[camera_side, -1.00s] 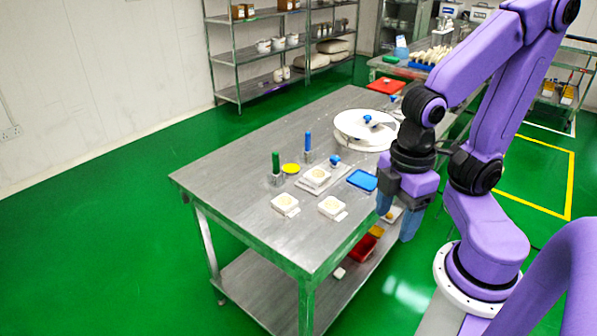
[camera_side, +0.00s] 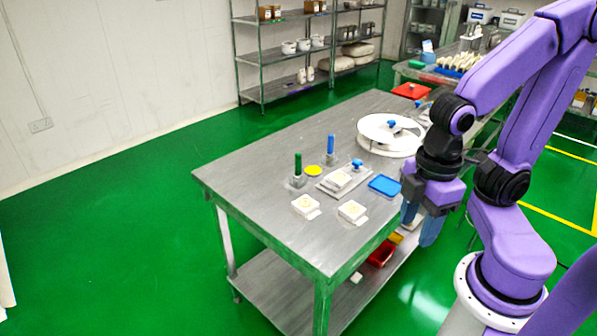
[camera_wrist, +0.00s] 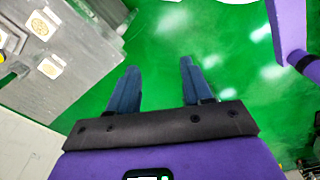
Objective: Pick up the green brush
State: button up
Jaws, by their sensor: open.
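The green brush (camera_side: 298,166) stands upright in a small metal holder on the steel table (camera_side: 255,195), left of the blue brush (camera_side: 330,148). My gripper (camera_side: 420,228) hangs beside the right edge of the table, pointing down, well to the right of the green brush. In the wrist view my gripper (camera_wrist: 158,88) is open and empty, with its blue fingers apart over the green floor. The wrist view shows the table's edge at the upper left; I cannot make out the green brush there.
A yellow disc (camera_side: 313,171), white moulds (camera_side: 351,211), a blue tray (camera_side: 384,185) and a round white turntable (camera_side: 389,136) are on the table. A red bin (camera_side: 381,253) is on the lower shelf. The table's front left is clear.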

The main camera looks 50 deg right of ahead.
jog(key=shift+w, duration=0.1)
jog(key=w+a+r+m+t, duration=0.1)
jog(key=w+a+m, duration=0.15)
jog(key=w, duration=0.45)
jog(key=w+a+m, duration=0.1)
jog(key=w+m, duration=0.3)
jog(key=w, duration=0.3)
jog(key=w+m+t+h, duration=0.1)
jog(key=w+m, duration=0.4)
jog(key=w, duration=0.6)
jog(key=m+h, duration=0.3)
jog(key=m, duration=0.9)
send_near(298, 158)
jog(key=shift+t, duration=0.3)
jog(key=shift+s+x, duration=0.1)
jog(key=shift+x, duration=3.1)
jog(key=shift+s+x, duration=0.15)
jog(key=shift+x, duration=3.05)
grip_shut()
